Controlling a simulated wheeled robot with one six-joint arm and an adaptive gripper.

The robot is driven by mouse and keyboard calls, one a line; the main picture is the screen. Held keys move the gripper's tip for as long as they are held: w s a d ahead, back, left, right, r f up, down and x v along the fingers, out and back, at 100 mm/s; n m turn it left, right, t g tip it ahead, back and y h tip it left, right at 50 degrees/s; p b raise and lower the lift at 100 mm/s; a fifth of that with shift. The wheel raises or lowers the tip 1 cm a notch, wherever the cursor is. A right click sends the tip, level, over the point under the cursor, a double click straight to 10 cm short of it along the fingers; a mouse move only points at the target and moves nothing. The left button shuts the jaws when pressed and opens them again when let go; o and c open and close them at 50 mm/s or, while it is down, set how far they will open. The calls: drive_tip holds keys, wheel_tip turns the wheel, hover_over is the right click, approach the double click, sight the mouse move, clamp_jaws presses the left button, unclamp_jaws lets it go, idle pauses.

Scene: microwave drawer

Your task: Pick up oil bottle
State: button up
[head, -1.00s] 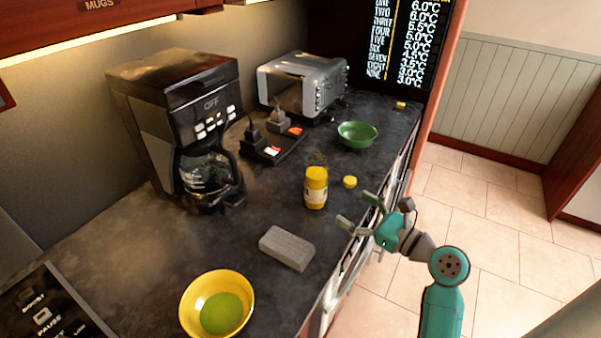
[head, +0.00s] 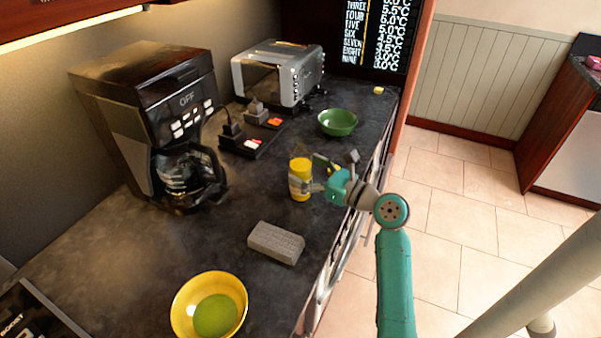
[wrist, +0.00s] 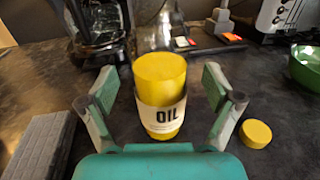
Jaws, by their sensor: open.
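The oil bottle (wrist: 160,90) is a yellow cylinder with a white label reading OIL. It stands upright on the dark counter, and it also shows in the head view (head: 300,180). My gripper (wrist: 159,92) is open, with one finger on each side of the bottle in the wrist view. Gaps show between the fingers and the bottle there. In the head view my gripper (head: 318,172) is at the right of the bottle, partly overlapping its edge.
A yellow cap (wrist: 255,134) lies to the right of the bottle. A grey block (head: 276,243) and a yellow bowl (head: 187,292) are nearer. A green bowl (head: 337,122), toaster (head: 275,73), power strip (head: 250,140) and coffee maker (head: 150,120) are farther back.

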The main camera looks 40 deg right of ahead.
drive_tip(key=shift+w+a, duration=0.2)
drive_tip(key=shift+w, duration=0.8)
drive_tip(key=c, duration=1.5)
drive_tip(key=shift+r, duration=0.15)
